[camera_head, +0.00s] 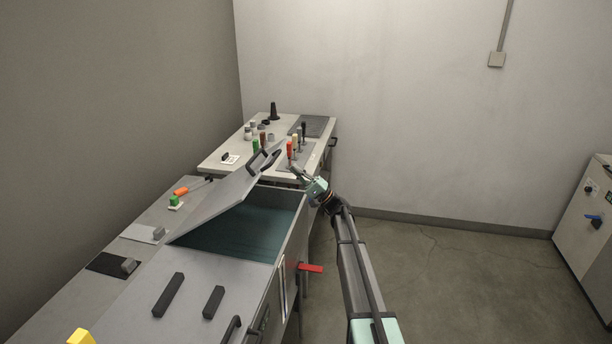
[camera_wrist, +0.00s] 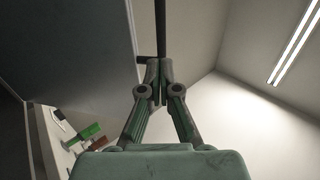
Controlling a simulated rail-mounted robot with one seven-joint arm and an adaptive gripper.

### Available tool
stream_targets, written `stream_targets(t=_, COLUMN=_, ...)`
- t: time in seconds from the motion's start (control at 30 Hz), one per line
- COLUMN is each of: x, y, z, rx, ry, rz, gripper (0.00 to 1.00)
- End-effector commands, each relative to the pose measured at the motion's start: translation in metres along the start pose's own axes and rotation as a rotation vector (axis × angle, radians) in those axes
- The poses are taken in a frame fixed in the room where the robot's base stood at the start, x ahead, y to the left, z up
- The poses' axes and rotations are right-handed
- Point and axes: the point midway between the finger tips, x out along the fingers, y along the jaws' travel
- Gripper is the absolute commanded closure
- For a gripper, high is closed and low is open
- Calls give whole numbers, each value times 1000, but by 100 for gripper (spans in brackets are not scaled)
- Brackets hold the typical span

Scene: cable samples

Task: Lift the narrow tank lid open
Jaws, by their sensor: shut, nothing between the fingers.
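The narrow tank lid (camera_head: 222,203) is a grey panel standing tilted up over the tank (camera_head: 240,235), whose dark teal inside shows through the opening. A dark bar handle (camera_head: 264,163) sits near the lid's raised edge. My gripper (camera_head: 294,172) is shut and empty, just right of the raised lid edge and above the tank's right far corner. In the wrist view, the closed fingers (camera_wrist: 154,80) point up toward a dark bar (camera_wrist: 160,28). A large dark panel (camera_wrist: 90,50) fills the left there. I cannot tell whether the fingers touch the bar or lid.
A closed cover with two black handles (camera_head: 168,295) lies in front of the opening. A red lever (camera_head: 311,267) sticks out from the tank's right side. Behind stands a table (camera_head: 215,162) with bottles and tools. The floor (camera_head: 450,275) to the right is clear.

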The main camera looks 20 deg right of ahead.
Motion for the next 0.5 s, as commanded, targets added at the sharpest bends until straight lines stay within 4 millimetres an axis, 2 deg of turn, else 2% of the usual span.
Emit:
stream_targets(t=0.03, x=13, y=-3, z=0, rx=0, ry=-1, rz=0, gripper=100)
stream_targets(t=0.2, x=39, y=-3, z=0, rx=2, ry=-1, rz=0, gripper=100)
stream_targets(t=0.5, x=56, y=-1, z=0, rx=0, ry=1, rz=0, gripper=100)
